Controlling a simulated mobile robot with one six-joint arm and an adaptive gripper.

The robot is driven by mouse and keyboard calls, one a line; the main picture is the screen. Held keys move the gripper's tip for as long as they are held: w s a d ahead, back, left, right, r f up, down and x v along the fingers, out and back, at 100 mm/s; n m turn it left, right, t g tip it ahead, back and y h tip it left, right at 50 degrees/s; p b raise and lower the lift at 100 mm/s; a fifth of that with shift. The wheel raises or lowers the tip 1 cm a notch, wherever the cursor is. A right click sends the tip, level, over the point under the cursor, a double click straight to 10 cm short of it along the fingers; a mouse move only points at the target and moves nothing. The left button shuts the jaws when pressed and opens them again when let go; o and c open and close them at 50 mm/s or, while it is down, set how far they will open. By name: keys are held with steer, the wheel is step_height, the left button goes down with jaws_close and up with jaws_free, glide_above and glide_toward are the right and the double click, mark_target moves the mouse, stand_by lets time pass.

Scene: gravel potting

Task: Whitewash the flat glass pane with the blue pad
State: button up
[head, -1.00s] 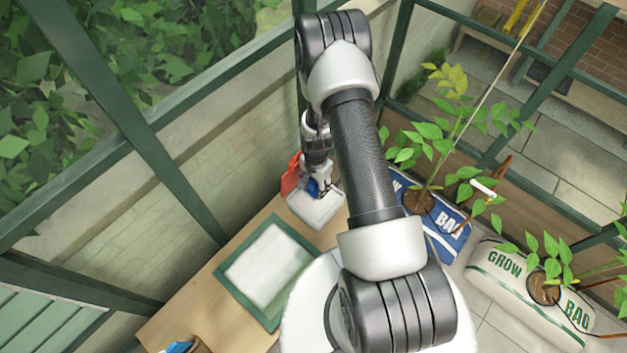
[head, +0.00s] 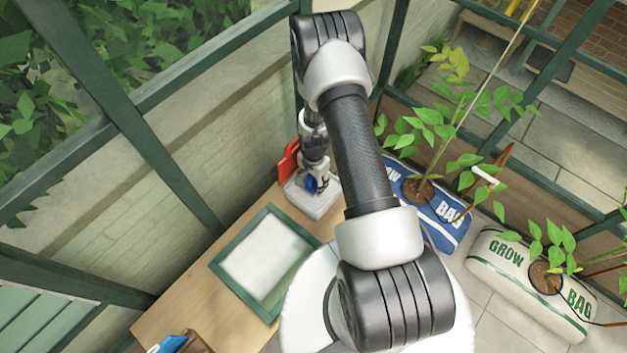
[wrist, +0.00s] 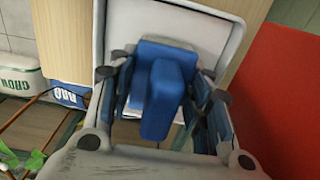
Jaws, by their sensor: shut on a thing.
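My gripper (head: 319,187) is shut on the blue pad (head: 311,184), over the white tray (head: 318,211) at the back end of the bench. In the wrist view the blue pad's block-like handle (wrist: 166,98) stands between the fingers, with the tray's pale rim (wrist: 225,20) around it. The pad's underside is hidden, so I cannot tell whether it touches the tray floor. The flat glass pane (head: 218,267) lies in its green frame on the bench, nearer than the tray. White covers most of it; a clearer strip shows along its right side.
A red object (head: 288,160) stands just behind the tray; it fills the right side of the wrist view (wrist: 285,110). Blue (head: 449,236) and white (head: 500,277) grow bags with plants stand to the right. A blue item (head: 172,343) lies at the bench's near end.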

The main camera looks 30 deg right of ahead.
steer(key=shift+f+b, duration=0.6)
steer(key=shift+b, duration=0.05)
stand_by(1.9)
steer(key=shift+r, duration=0.1)
steer(key=shift+r+p, duration=2.2)
steer(key=shift+r, duration=1.25)
